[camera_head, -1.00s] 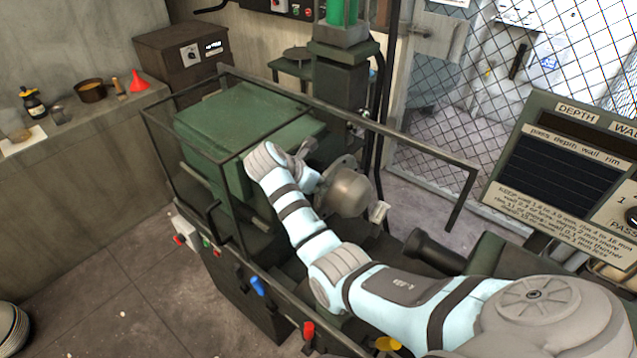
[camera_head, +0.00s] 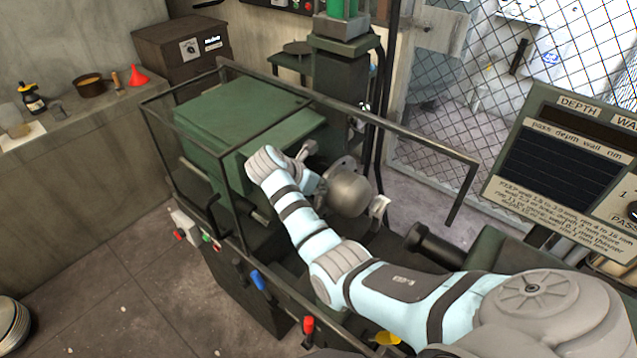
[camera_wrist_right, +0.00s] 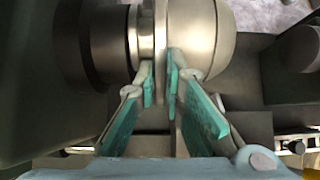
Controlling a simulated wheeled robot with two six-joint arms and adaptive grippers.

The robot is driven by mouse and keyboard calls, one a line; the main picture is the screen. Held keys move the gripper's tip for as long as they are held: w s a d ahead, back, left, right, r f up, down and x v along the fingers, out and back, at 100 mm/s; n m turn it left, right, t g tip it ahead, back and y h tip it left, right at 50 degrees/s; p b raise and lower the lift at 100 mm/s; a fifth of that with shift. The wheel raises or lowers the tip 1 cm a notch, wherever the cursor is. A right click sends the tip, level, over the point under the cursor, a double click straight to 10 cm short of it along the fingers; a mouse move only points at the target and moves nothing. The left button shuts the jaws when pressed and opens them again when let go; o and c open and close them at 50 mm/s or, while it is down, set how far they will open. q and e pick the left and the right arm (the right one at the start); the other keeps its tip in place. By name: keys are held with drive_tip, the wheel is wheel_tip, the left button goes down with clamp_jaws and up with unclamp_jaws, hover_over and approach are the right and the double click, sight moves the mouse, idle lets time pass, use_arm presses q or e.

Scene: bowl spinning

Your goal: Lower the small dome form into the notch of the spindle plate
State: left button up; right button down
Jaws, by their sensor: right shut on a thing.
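The small dome form (camera_head: 349,193) is a grey metal dome with a flange at its back, at the machine's spindle in the head view. In the right wrist view the dome (camera_wrist_right: 208,38) is at the top, right of centre. My right gripper (camera_wrist_right: 160,82) is shut on the dome form, its teal-padded fingers on either side of the flange. A dark round spindle part (camera_wrist_right: 98,42) is close on the left of the flange, with a shiny ring between. I cannot make out the notch or how far the form sits in it. My left gripper is not in view.
The green headstock (camera_head: 235,125) stands beside my right wrist, inside a dark guard frame (camera_head: 390,127). A dark cylinder (camera_head: 432,245) lies to the right of the dome. A gauge panel (camera_head: 575,165) stands at the right. A shelf (camera_head: 60,125) with small items runs along the left wall.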

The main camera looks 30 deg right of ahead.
drive_tip(key=shift+f, duration=0.1)
idle(0.3)
drive_tip(key=shift+f, duration=0.7)
drive_tip(key=c, duration=1.6)
unclamp_jaws()
drive_tip(key=v, duration=1.2)
